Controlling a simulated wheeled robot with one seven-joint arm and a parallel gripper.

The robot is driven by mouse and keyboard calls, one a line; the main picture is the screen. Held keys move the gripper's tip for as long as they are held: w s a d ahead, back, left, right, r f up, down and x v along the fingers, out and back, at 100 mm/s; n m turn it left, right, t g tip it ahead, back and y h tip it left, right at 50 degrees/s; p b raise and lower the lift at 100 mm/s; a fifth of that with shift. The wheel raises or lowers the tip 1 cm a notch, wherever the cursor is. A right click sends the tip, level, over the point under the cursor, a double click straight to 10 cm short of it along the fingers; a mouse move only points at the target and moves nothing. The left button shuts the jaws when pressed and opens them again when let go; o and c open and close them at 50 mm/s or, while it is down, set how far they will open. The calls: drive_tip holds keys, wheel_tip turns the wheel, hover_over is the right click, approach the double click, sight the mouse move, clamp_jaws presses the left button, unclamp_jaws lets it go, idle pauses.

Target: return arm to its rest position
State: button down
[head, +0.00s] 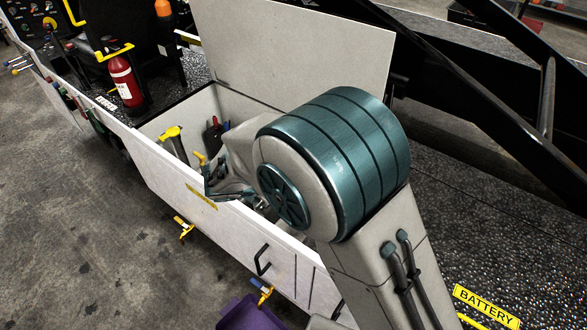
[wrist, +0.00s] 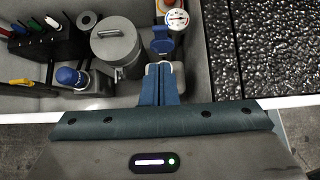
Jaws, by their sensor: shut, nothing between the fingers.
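My gripper (head: 222,190) is at the near edge of the open white compartment (head: 205,105), in front of my large teal arm joint. In the wrist view its two blue fingers (wrist: 160,84) are together with nothing between them. They point into the compartment over its near rim. A blue item (wrist: 162,43) lies just beyond the fingertips, with a white round gauge (wrist: 177,19) behind it. I cannot tell whether the fingertips touch the blue item. My arm hides part of the compartment in the head view.
The compartment holds a grey lidded canister (wrist: 116,47), a blue-capped bottle (wrist: 70,77) and several coloured-handled tools. Its lid (head: 300,45) stands open behind. A red extinguisher (head: 124,82) is at left. A purple bin (head: 252,314) sits below. Dark beams (head: 480,105) rise at right.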

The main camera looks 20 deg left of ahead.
drive_tip(key=w+d+r+m+g, duration=0.1)
drive_tip(key=d+r+m, duration=0.2)
drive_tip(key=d+m, duration=0.35)
drive_tip(key=w+d+r+m+g+h, duration=0.1)
drive_tip(key=w+d+r+m+g, duration=0.2)
drive_tip(key=d, duration=0.6)
drive_tip(key=d+r+m, duration=0.4)
drive_tip(key=d+m, duration=0.1)
drive_tip(key=d, duration=0.3)
drive_tip(key=s+d+r+m+y, duration=0.1)
drive_tip(key=s+d+r+m, duration=0.1)
drive_tip(key=s+d+m, duration=0.5)
drive_tip(key=s+d+r+m+g+y, duration=0.1)
drive_tip(key=s+d+r+m, duration=0.2)
drive_tip(key=s+d+m, duration=0.4)
drive_tip(key=d+m, duration=0.4)
drive_tip(key=m, duration=0.1)
drive_tip(key=shift+s+d+r+y, duration=0.15)
drive_tip(key=shift+s+d+y, duration=0.1)
drive_tip(key=shift+y, duration=0.15)
drive_tip(key=shift+s, duration=0.1)
